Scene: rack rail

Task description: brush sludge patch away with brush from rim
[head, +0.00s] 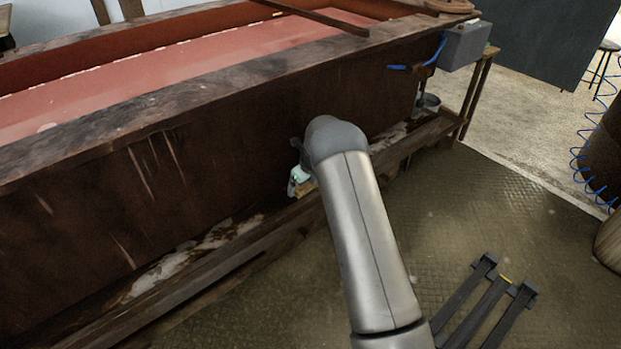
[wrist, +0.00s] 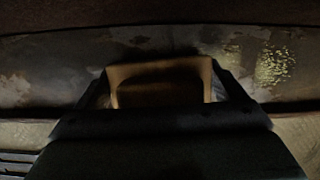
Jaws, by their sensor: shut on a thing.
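My gripper (head: 300,180) is low against the front of the dark vat, partly hidden behind my arm. In the wrist view my gripper (wrist: 160,85) is shut on a tan, block-like brush (wrist: 160,68), which also shows as a small tan edge in the head view (head: 307,187). Its bristles cannot be made out. A speckled yellowish patch (wrist: 275,63), which looks like the sludge patch, lies right of the brush and apart from it. It is on a stained grey surface. The vat's upper rim (head: 215,72) is worn and dark.
A lower ledge (head: 235,262) with whitish stains runs along the vat's foot. Reddish liquid (head: 150,75) fills the vat. A grey box (head: 466,45) and blue handle (head: 397,67) are at the right end. A dark rack (head: 487,300) lies on the otherwise open floor.

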